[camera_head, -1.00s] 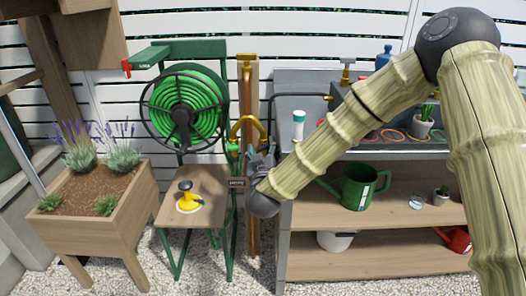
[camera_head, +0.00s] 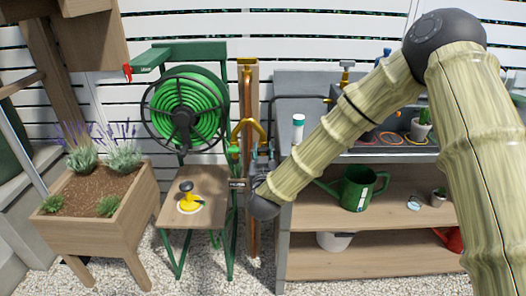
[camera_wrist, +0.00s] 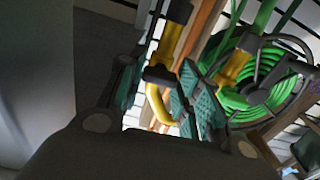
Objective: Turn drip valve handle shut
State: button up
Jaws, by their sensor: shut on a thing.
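My gripper (camera_head: 258,150) is at the brass-yellow pipework on the wooden post, right of the green hose reel. In the wrist view my gripper (camera_wrist: 160,92) has its teal-padded fingers on either side of a bent yellow pipe piece. The arched yellow pipe (camera_head: 249,126) rises just above the fingers in the head view. The jaws are shut on a part of the valve here, which I take to be the drip valve handle. The fingers and wrist mostly hide it, so its exact angle cannot be told.
The hose reel (camera_head: 183,112) stands close to the left, above a wooden stand (camera_head: 210,185) with a yellow-and-black item (camera_head: 188,197). A planter (camera_head: 95,205) is further left. Shelves with a green watering can (camera_head: 358,187) stand close on the right.

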jog(key=shift+m, duration=0.3)
jog(key=o, duration=1)
jog(key=s, duration=1.2)
